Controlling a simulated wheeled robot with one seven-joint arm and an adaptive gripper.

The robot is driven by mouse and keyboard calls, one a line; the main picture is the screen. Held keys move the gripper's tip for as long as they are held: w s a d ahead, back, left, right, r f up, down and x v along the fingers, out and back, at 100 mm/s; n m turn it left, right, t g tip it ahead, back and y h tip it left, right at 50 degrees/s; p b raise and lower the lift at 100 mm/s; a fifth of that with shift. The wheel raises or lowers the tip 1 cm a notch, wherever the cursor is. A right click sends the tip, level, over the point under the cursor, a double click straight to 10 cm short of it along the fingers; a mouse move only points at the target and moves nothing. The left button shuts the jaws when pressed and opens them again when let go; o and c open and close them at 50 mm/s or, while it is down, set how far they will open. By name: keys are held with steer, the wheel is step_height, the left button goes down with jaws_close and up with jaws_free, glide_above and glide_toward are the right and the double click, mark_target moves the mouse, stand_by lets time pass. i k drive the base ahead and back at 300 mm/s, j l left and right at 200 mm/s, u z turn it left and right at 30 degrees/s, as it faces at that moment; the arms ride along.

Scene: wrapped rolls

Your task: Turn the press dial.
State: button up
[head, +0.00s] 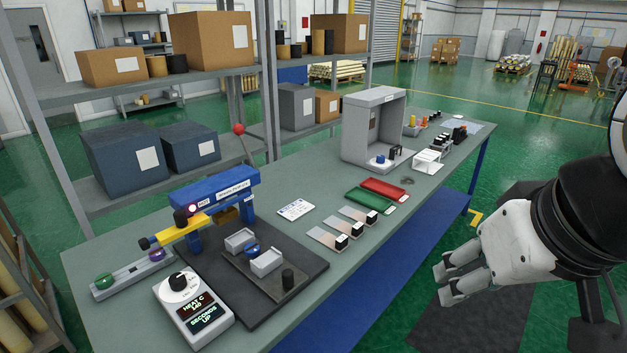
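The press dial (178,281) is a black round knob with a pale mark, on the top of a white control box (190,310) at the near left of the bench. The box's display reads HEAT C 140 and SECONDS, with UP below. The press (216,199) stands behind it, blue with a yellow arm, a HOT label, a lit pinkish lamp and a red-ball lever (238,129). My gripper (441,284) is off the bench's front edge at the right, far from the dial. Its two fingers look apart, with nothing between them.
A dark base plate (290,305) carries a small fixture with a blue item. A grey rack (130,274) holds green and purple pieces at left. Sample cards, red and green trays (384,189) and a grey booth (372,130) lie farther along the bench. Shelves stand behind.

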mark_target(178, 281)
steer(key=u, duration=1.15)
steer(key=i+l+z, duration=0.65)
steer(key=u, duration=0.4)
steer(key=j+u, duration=0.1)
steer(key=u, duration=0.25)
steer(key=i+u, duration=0.1)
steer(key=u, duration=0.7)
